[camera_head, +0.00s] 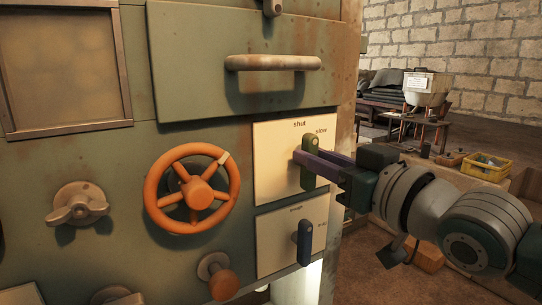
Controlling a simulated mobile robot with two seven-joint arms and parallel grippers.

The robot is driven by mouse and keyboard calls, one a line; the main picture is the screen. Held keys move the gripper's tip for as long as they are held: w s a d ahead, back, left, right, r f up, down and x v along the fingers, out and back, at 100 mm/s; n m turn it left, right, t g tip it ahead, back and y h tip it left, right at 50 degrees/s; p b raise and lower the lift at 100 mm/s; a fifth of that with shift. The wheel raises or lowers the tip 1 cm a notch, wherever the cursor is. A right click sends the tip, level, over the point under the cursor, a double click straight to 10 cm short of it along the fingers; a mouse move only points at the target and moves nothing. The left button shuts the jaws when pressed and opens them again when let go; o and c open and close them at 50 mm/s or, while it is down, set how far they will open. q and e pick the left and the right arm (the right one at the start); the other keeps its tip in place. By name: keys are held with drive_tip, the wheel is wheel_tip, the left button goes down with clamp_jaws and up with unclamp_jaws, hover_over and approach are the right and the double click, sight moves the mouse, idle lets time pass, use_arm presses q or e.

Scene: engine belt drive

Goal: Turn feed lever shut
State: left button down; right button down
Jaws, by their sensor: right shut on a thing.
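A green lever (311,145) stands about upright on a cream plate (275,160) on the machine's front. The plate reads "shut" above the lever and "slow" to the upper right. The lever's top end lies near both words; I cannot tell exactly which it points to. My right gripper (308,160) comes in from the right and is shut on the green lever, its purple fingers hiding part of it. A blue lever (304,240) stands about upright on a second cream plate (275,245) below; its label is too small to read. My left gripper is not in view.
An orange handwheel (165,189) is left of the plates, with an orange knob (223,284) below it. A metal wing knob (78,205) is further left. A drawer-like handle (273,62) juts out above. A yellow crate (486,166) stands behind my right arm.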

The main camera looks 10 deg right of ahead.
drive_tip(key=c, duration=0.7)
unclamp_jaws()
drive_tip(key=shift+s, duration=0.1)
drive_tip(key=shift+v, duration=4.85)
drive_tip(key=shift+r, duration=0.1)
